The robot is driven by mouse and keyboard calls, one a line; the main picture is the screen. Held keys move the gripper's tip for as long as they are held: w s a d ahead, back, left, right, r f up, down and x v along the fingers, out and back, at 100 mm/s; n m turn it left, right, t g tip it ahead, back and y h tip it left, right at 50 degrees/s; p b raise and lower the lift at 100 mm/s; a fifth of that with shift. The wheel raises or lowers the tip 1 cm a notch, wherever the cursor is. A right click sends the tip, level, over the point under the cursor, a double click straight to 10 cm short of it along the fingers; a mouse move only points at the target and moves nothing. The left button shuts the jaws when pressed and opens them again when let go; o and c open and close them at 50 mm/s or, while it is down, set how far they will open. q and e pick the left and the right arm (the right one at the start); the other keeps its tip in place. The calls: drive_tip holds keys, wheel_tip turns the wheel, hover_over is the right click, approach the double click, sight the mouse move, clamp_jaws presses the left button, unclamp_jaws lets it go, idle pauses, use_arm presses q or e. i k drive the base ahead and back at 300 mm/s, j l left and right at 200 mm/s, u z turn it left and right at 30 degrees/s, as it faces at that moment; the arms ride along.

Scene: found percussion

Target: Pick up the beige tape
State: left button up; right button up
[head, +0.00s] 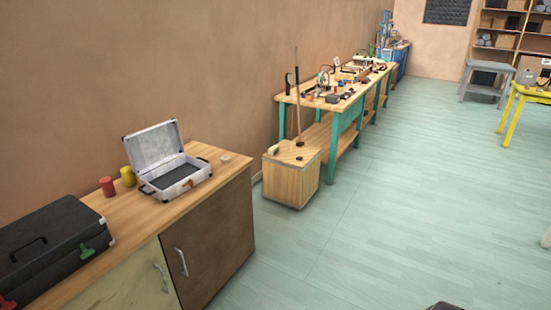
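A small round beige item (225,158), which looks like the beige tape, lies flat on the wooden cabinet top (152,216) near its far right end. It is to the right of the open silver case (160,155) and apart from it. It is too small to make out in detail. Neither of my grippers can be made out in the head view. A dark shape cut off at the bottom edge is too little shown to identify.
A black case (48,250), a red cylinder (107,186) and a yellow cylinder (128,176) stand on the cabinet. A wooden box (290,180) stands beyond it, before a cluttered teal-legged workbench (340,112).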

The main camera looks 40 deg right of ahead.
sight(226, 160)
drive_tip(key=z, duration=1)
drive_tip(key=u, duration=0.3)
drive_tip(key=i+l+u, duration=0.95)
drive_tip(key=k, duration=0.05)
